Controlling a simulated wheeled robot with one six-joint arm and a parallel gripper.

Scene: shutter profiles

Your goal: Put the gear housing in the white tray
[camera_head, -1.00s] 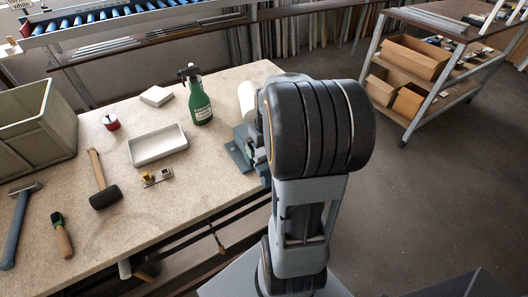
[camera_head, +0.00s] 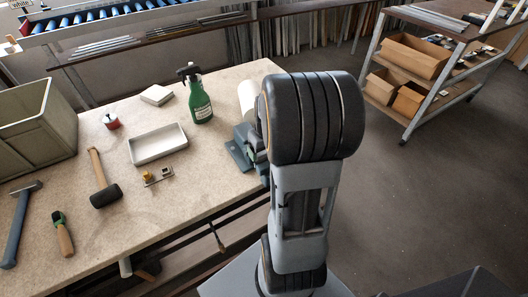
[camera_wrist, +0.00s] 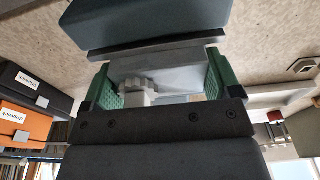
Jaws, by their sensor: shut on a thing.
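The white tray (camera_head: 158,146) is a shallow rectangular tray lying on the workbench in the head view, and it looks empty. My gripper (camera_wrist: 160,84) shows in the wrist view, with green pads on both sides of a pale grey part. I take this part to be the gear housing (camera_wrist: 172,74); a lighter toothed or ribbed piece shows at its left. The gripper is shut on it, and dark gripper parts hide some of it.
A green spray bottle (camera_head: 198,96), a white box (camera_head: 157,95) and a red tin (camera_head: 112,122) stand around the tray. A mallet (camera_head: 104,190) and a small latch-like part (camera_head: 158,176) lie in front.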

